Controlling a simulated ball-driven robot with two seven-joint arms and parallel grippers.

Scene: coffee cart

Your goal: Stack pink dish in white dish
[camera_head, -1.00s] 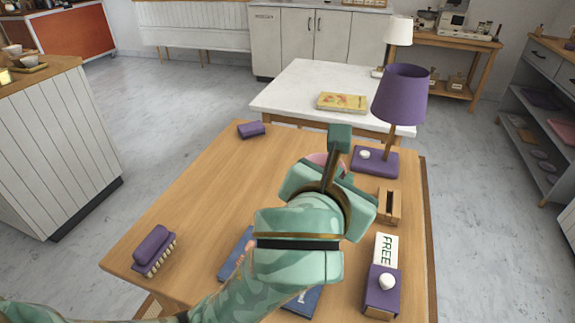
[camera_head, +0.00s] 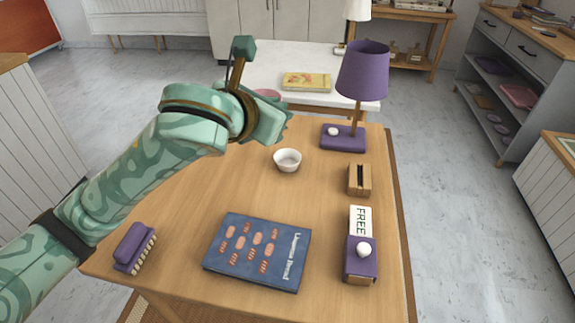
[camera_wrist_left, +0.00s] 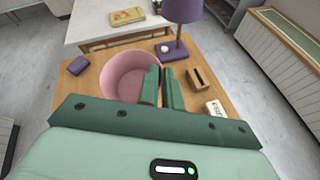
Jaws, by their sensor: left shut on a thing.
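The white dish (camera_head: 287,160) is a small round bowl, upright and empty on the wooden table, right of my left gripper in the head view. My left gripper (camera_wrist_left: 162,88) is shut on the rim of the pink dish (camera_wrist_left: 128,76) in the left wrist view. In the head view only a sliver of the pink dish (camera_head: 267,93) shows above my left wrist, which hides the rest and the fingertips. The pink dish is held above the table, left of and apart from the white dish. My right gripper is not in view.
A purple lamp (camera_head: 362,72) stands behind the white dish. A wooden block with a slot (camera_head: 359,180), a FREE sign (camera_head: 360,222) and a purple-topped box (camera_head: 361,262) line the right side. A blue book (camera_head: 258,252) and a purple brush (camera_head: 134,246) lie in front.

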